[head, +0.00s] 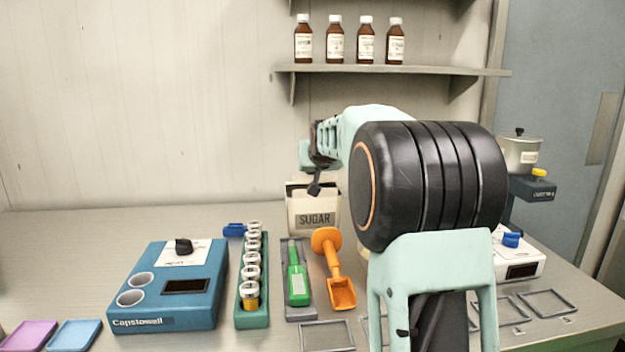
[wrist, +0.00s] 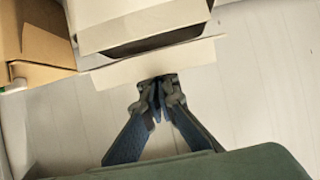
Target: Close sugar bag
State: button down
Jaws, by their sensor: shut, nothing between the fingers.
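The sugar bag (head: 314,219) is a cream, box-like bag with a dark "SUGAR" label, standing upright at the back of the bench. Its top shows a dark opening in the head view. In the wrist view the bag (wrist: 145,25) fills the top, with a dark gap between its walls and a pale flap (wrist: 125,73) along the near edge. My gripper (head: 314,189) is just above the bag's top in the head view. In the wrist view my gripper (wrist: 158,82) is shut and empty, its tips at the flap's edge; whether they touch it I cannot tell.
An orange scoop (head: 334,268), a green tool (head: 297,280) on a grey tray, and a rack of capped vials (head: 251,275) stand in front of the bag. A blue device (head: 170,285) is at left. A shelf (head: 400,70) with brown bottles hangs above. A brown carton (wrist: 45,45) is beside the bag.

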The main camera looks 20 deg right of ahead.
jog(key=shift+s+a+f+t+b, duration=0.1)
jog(key=shift+s+f+t+b, duration=0.25)
jog(key=shift+b, duration=0.65)
jog(key=shift+f+t+b, duration=0.15)
jog(key=shift+f+b, duration=0.3)
jog(key=shift+b, duration=0.55)
jog(key=shift+s+a+f+b, duration=0.1)
jog(key=shift+s+f+b, duration=0.3)
jog(key=shift+f+b, duration=0.15)
